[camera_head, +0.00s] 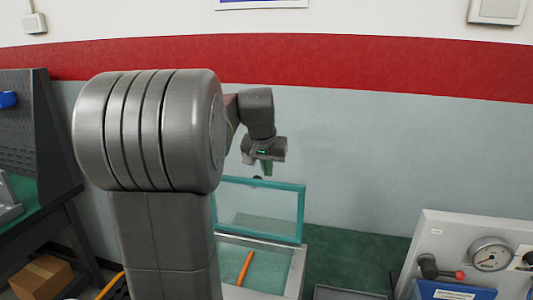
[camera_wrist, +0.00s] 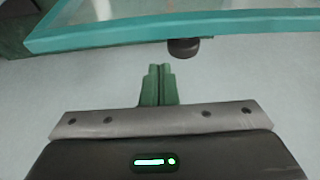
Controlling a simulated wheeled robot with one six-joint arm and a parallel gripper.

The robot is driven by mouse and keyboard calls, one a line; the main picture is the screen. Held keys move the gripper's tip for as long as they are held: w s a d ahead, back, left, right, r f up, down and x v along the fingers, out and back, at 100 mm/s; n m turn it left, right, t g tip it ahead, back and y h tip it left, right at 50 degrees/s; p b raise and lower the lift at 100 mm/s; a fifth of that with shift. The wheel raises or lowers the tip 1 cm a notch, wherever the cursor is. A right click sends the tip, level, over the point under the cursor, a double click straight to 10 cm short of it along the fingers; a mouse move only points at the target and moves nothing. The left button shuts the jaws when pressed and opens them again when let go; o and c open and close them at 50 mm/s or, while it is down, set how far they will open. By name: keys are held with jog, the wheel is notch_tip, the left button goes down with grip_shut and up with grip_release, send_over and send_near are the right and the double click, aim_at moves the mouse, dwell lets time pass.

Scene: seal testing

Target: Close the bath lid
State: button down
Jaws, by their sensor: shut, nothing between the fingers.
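The bath lid (camera_head: 258,209) is a clear panel in a teal frame. It stands open, raised upright at the back of the bath (camera_head: 229,294). Its teal frame also crosses the top of the wrist view (camera_wrist: 110,34), with a dark round knob (camera_wrist: 183,48) at its edge. My gripper (camera_head: 266,168) is just above the lid's top edge in the head view. In the wrist view, its green fingers (camera_wrist: 158,72) are shut together and empty, pointing toward the knob with a small gap visible. My own arm hides the left part of the lid and bath.
An orange stick-like object (camera_head: 245,268) shows inside the bath. A panel with a gauge (camera_head: 490,254) and a red-tipped lever stands at right. A dark workbench (camera_head: 30,150) stands at left, with a cardboard box (camera_head: 40,277) below. The wall is behind the lid.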

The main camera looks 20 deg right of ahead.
jog(key=s+a, duration=0.2)
jog(key=shift+s+r, duration=0.15)
jog(key=shift+s, duration=0.2)
